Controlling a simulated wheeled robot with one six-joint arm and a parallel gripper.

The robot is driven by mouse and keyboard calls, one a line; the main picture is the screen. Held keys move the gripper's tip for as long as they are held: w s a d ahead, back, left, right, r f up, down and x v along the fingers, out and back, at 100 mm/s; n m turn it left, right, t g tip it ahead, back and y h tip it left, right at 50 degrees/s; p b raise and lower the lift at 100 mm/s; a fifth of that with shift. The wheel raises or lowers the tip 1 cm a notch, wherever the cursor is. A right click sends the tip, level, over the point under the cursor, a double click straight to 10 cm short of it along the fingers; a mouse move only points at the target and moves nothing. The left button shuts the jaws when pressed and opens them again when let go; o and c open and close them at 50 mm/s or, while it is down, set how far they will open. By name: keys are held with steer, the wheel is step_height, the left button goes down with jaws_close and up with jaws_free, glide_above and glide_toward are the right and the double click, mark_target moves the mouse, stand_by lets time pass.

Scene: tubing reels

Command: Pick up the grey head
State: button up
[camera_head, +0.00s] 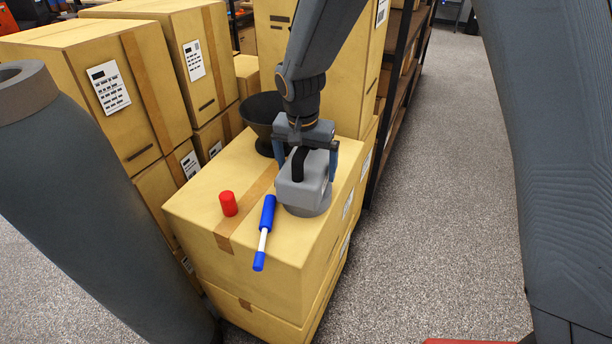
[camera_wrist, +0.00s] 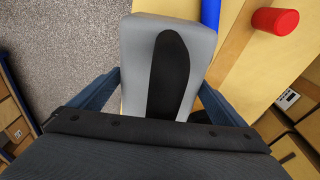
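The grey head (camera_head: 309,187), a block with a black handle on top and a round base, stands upright on the cardboard box near its right edge. It also shows in the wrist view (camera_wrist: 136,45), filling the centre, its black handle running down the middle. My gripper (camera_head: 307,168) is above it, pointing down, with the blue fingers spread on either side of its upper part. In the wrist view the fingers (camera_wrist: 162,80) sit close to both sides; firm contact cannot be made out. The gripper looks open around the head, which rests on the box.
On the same box (camera_head: 195,206) are a red cylinder (camera_head: 228,204), a blue-and-white tool (camera_head: 264,232) close left of the head, and a black bowl-shaped object (camera_head: 262,114) behind. Stacked boxes (camera_head: 85,80) stand left and behind. Shelving (camera_head: 392,95) is right; the grey floor (camera_head: 430,200) there is clear.

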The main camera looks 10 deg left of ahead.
steer(key=c, duration=1.8)
steer(key=shift+w+r, duration=0.1)
